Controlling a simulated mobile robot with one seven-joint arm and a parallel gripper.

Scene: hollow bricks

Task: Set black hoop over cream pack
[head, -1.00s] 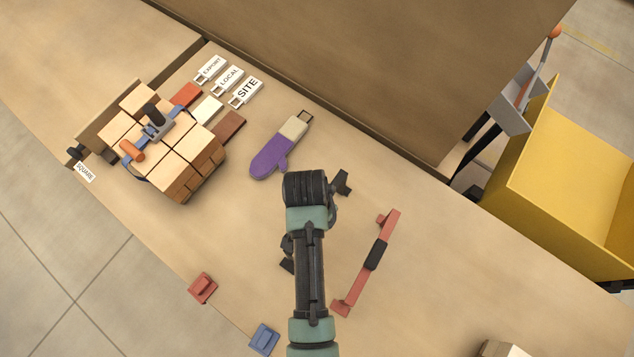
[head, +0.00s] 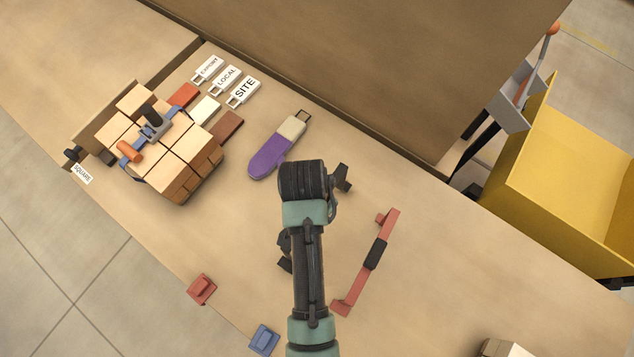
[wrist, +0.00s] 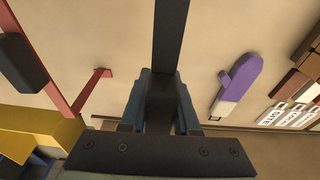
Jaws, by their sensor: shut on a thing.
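In the wrist view my gripper (wrist: 162,82) is shut on a straight black bar, which I take for part of the black hoop (wrist: 171,35). The bar runs from between the jaws out of the top of the picture, so its full shape is not visible. In the head view my own arm hides the jaws, above the middle of the bench. The pack of cream-tan bricks (head: 177,165) stands at the left of the bench. A blue clamp (head: 151,132) with an orange and a black grip lies across its top. My gripper is well to the right of it.
A purple mitten (head: 272,157) lies between pack and arm. White tags (head: 226,80) and colour samples (head: 205,109) lie behind the pack. A red bar with a black grip (head: 375,254) lies right of the arm. Red (head: 201,289) and blue (head: 264,338) pieces sit at the front edge.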

